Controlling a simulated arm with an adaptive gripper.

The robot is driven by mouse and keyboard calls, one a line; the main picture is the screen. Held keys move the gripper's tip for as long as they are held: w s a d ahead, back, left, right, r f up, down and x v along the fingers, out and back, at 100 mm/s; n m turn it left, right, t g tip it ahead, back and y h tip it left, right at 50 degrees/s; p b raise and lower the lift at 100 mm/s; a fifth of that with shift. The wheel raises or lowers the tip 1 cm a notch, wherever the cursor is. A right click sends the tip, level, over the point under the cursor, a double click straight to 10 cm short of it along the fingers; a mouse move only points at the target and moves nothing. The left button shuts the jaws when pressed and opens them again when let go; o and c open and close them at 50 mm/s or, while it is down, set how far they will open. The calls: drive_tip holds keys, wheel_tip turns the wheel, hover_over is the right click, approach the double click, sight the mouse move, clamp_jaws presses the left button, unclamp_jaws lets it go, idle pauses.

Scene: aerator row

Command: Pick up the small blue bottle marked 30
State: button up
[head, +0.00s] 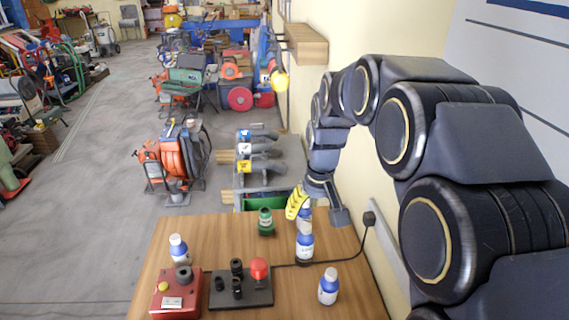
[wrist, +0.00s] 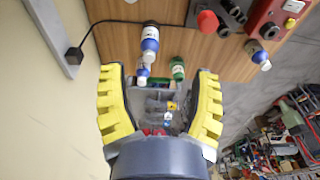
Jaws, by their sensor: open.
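One small bottle (head: 328,287) stands front right, and another (head: 179,250) stands at the left. In the wrist view, my gripper (wrist: 157,77) is open and empty, with yellow-padded fingers wide apart.
A green bottle (head: 266,222) stands left of the middle bottle. A red box (head: 176,294) and a black plate (head: 241,288) with black fittings and a red knob (head: 259,268) occupy the front. A black cable (head: 345,257) runs to the wall plug at the right.

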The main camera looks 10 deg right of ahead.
drive_tip(key=w+d+f+t, duration=0.1)
drive_tip(key=w+f, duration=0.5)
drive_tip(key=w, duration=0.6)
drive_tip(key=t, duration=0.2)
hover_over(305, 214)
drive_tip(key=s, duration=0.1)
wheel_tip(305, 214, down, 6)
drive_tip(key=shift+m, duration=0.3)
drive_tip(key=shift+d+x, duration=0.2)
drive_tip(key=shift+x, duration=3.9)
clamp_jaws()
